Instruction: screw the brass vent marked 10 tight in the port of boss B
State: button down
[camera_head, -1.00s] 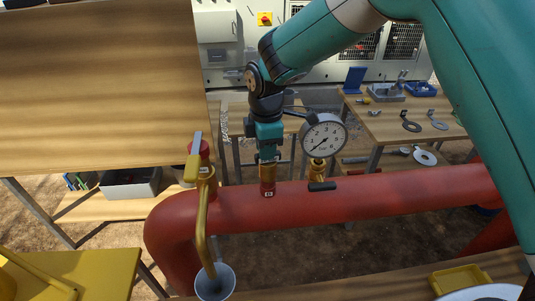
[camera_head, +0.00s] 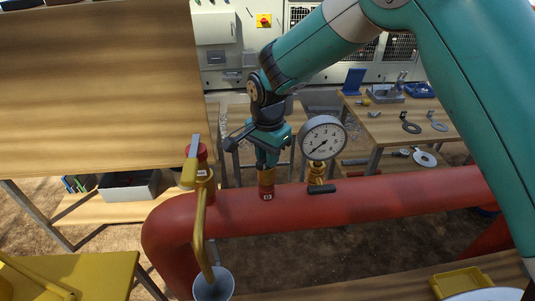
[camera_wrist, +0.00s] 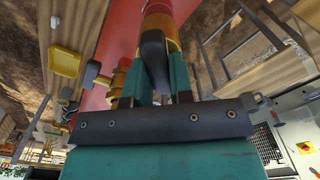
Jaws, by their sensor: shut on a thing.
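Boss B (camera_head: 267,196), red with a small B label, stands up from the top of the red pipe (camera_head: 380,203). My gripper (camera_head: 267,164) points down over it, with its fingers shut on the brass vent. Only a little brass (camera_head: 266,178) shows between the fingertips and the boss. The vent's mark is not readable. The wrist view shows my gripper's two teal fingers (camera_wrist: 162,75) close around the part, a dark piece (camera_wrist: 153,55) between them and brass (camera_wrist: 160,28) beyond. I cannot tell how deep the vent sits in the port.
A pressure gauge (camera_head: 323,137) on a brass valve with a black handle (camera_head: 321,188) stands close right of my gripper. Tables stand behind and left.

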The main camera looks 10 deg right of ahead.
jog(key=m, duration=0.1)
jog(key=f+m, duration=0.1)
jog(key=m, duration=0.1)
jog(key=shift+s, duration=0.4)
jog(key=shift+a, duration=0.1)
jog(key=c, duration=0.9)
grip_release()
jog(key=shift+w+a+f, duration=0.1)
jog(key=shift+a, duration=0.05)
jog(key=shift+c, duration=0.2)
jog(key=o, duration=0.5)
jog(key=shift+r, duration=0.2)
